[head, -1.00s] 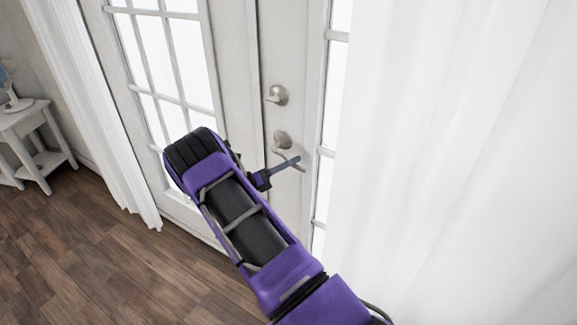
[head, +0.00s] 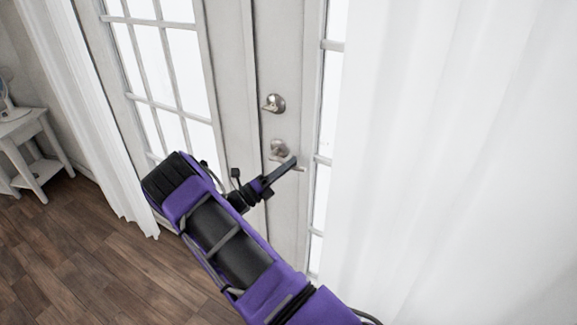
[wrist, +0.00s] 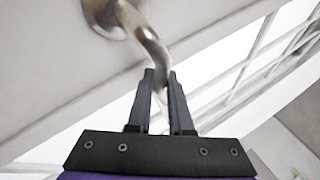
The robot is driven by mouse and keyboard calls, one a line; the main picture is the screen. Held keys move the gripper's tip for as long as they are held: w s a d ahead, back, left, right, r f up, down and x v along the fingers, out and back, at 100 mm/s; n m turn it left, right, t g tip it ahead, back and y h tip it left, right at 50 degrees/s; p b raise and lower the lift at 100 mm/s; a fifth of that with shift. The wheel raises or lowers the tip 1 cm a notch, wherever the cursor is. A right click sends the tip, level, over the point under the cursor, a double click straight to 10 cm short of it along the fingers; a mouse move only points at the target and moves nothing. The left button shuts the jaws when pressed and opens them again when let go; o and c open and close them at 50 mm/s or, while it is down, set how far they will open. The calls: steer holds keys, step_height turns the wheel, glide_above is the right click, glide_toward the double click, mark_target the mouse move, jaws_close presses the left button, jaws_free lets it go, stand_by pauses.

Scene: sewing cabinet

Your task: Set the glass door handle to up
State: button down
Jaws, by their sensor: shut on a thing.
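The glass door handle is a curved silver lever (wrist: 150,42) on a round plate, seen large in the wrist view. In the head view its round plate (head: 279,148) shows on the white door, and the lever is partly hidden behind my fingers. My gripper (wrist: 160,78) is shut on the lever, with one dark finger on each side of it in the wrist view. In the head view my gripper (head: 291,163) reaches the lever from the lower left. The lever appears roughly level in the head view.
A silver deadbolt (head: 274,103) sits above the handle. White curtains hang at the right (head: 450,170) and left (head: 85,120). A small grey side table (head: 35,140) stands at the far left. The wood floor (head: 90,260) at the lower left is clear.

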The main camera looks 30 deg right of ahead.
steer(key=shift+r, duration=0.1)
steer(key=c, duration=0.8)
jaws_free()
steer(key=shift+a, duration=0.1)
steer(key=b+v, duration=0.1)
steer(key=v, duration=1.6)
steer(key=shift+a+b, duration=0.1)
steer(key=shift+b, duration=0.25)
